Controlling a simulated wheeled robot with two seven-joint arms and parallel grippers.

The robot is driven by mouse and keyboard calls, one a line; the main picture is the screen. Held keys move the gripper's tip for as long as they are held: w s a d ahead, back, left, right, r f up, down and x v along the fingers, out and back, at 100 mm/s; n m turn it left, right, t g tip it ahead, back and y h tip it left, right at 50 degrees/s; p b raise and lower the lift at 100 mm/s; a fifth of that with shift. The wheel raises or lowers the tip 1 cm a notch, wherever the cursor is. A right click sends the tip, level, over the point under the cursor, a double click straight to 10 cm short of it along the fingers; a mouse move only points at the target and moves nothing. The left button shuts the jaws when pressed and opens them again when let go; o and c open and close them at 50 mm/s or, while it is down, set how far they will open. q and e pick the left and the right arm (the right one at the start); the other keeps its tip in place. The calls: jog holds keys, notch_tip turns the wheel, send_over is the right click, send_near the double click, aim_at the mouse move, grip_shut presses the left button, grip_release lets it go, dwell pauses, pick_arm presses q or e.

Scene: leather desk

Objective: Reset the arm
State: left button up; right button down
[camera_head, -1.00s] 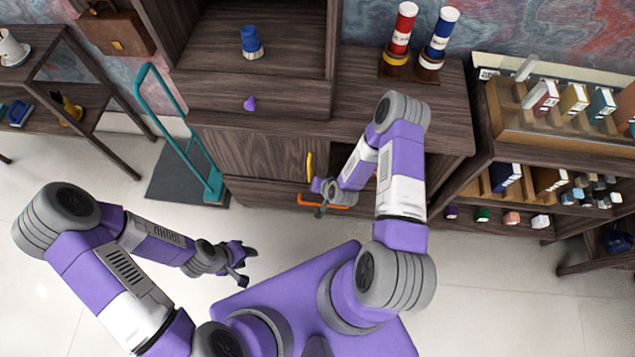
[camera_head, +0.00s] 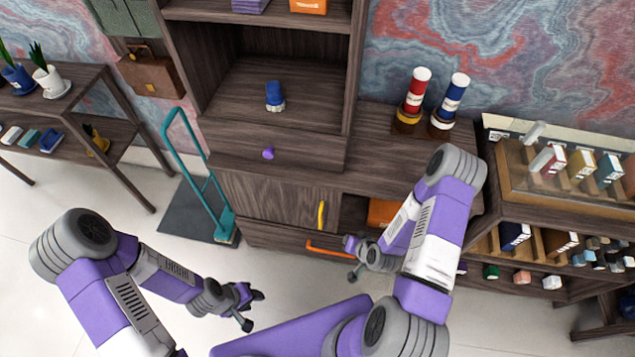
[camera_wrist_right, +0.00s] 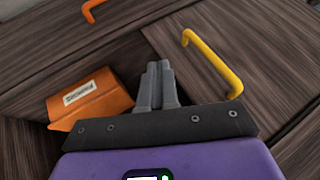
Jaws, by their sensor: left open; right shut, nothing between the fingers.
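My left gripper (camera_head: 251,307) is open and empty, held over the floor at the lower left of the head view. My right gripper (camera_head: 350,259) is in front of the wooden desk cabinet (camera_head: 265,197), near its open compartment. In the right wrist view the right gripper (camera_wrist_right: 158,68) has its fingers together with nothing between them. The yellow handle (camera_head: 321,215) of the cabinet door is to its left in the head view, and it also shows in the wrist view (camera_wrist_right: 215,65), apart from the fingers.
An orange box (camera_head: 382,212) sits in the open compartment. An orange drawer handle (camera_head: 327,250) is below the yellow one. A blue cup-like object (camera_head: 275,97) and a purple knob (camera_head: 268,153) are on the desk unit. A teal hand truck (camera_head: 222,222) stands left of the cabinet.

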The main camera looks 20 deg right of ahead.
jog(key=s+a+r+n+g+y+p, duration=0.1)
jog(key=s+a+r+n+g, duration=0.1)
jog(key=a, duration=0.5)
jog(key=s+a+r+n+g+y, duration=0.1)
jog(key=s+a+r+n+g, duration=0.1)
jog(key=s+a+g, duration=0.3)
jog(key=shift+s+a+y+p, duration=0.4)
jog(key=shift+s+a, duration=0.15)
jog(key=shift+a, duration=0.65)
jog(key=shift+r, duration=0.1)
